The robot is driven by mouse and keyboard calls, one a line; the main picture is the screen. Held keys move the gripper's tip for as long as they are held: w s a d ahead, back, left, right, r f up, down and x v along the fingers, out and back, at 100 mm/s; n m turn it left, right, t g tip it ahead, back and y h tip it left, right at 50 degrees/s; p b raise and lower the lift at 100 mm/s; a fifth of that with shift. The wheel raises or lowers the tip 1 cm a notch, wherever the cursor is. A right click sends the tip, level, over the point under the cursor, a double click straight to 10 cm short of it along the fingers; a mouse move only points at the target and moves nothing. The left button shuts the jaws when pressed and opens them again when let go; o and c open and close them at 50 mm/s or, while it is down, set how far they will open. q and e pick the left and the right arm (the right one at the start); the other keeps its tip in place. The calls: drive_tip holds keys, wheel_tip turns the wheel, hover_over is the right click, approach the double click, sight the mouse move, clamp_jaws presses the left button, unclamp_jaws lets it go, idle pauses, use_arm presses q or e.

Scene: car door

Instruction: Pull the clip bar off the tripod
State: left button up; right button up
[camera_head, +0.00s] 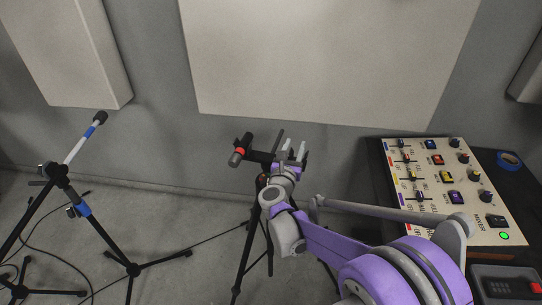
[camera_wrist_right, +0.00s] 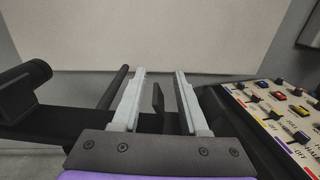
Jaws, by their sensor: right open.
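The black tripod (camera_head: 250,230) stands upright on the floor in the middle of the head view. The dark clip bar (camera_head: 262,157) lies across its top and runs crosswise in the right wrist view (camera_wrist_right: 50,129). A black cylinder with a red band (camera_head: 238,155) sits at the bar's left end. My right gripper (camera_head: 296,150) is open at the bar's right part. In the wrist view its two pale fingers (camera_wrist_right: 160,72) stand either side of a thin dark upright plate (camera_wrist_right: 158,98), with gaps. A dark rod (camera_wrist_right: 114,86) rises left of the fingers. My left gripper is not in view.
A mixer (camera_head: 450,190) with knobs and sliders lies on a dark table at right, close to my right arm. A microphone stand (camera_head: 88,215) with blue bands and floor cables is at left. Pale panels (camera_head: 325,60) hang on the wall behind.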

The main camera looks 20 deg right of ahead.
clamp_jaws()
drive_tip(key=shift+s, duration=0.1)
idle(1.2)
